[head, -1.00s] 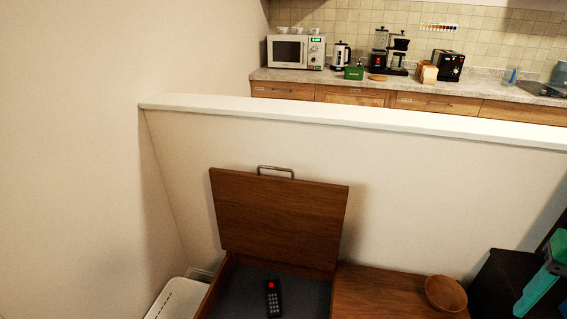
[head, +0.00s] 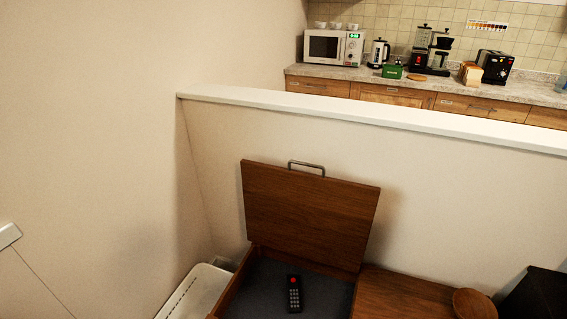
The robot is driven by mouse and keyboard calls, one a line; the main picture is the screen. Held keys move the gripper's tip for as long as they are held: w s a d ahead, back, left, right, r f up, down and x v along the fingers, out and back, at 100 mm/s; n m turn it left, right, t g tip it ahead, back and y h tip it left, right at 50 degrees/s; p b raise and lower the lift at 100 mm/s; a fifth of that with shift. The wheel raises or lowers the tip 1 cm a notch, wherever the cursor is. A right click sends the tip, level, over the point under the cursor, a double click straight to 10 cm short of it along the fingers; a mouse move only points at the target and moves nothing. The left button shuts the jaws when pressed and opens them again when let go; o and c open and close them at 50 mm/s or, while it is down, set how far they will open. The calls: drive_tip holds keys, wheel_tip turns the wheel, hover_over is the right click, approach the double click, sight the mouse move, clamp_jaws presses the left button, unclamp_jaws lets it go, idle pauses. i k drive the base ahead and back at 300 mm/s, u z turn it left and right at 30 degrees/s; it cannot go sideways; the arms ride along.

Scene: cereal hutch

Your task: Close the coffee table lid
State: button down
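The coffee table lid (head: 310,212) is a brown wooden panel in the middle of the head view. It stands raised, close to upright, at the back of the open compartment, with a metal handle (head: 306,165) on its top edge. The compartment (head: 262,284) has a dark grey lining, and a black remote (head: 294,293) with a red button lies in it. The fixed wooden top (head: 405,298) of the table extends to the right. My gripper is not in view.
A low cream wall (head: 420,195) with a white ledge stands behind the lid. A white slatted object (head: 195,290) is on the floor left of the table. A wooden bowl (head: 474,304) sits on the table top, and a black object (head: 540,298) is at the lower right.

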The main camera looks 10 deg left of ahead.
sight(328, 221)
drive_tip(key=z, duration=1.6)
drive_tip(key=k, duration=1.25)
drive_tip(key=u, duration=1.95)
drive_tip(key=i, duration=1)
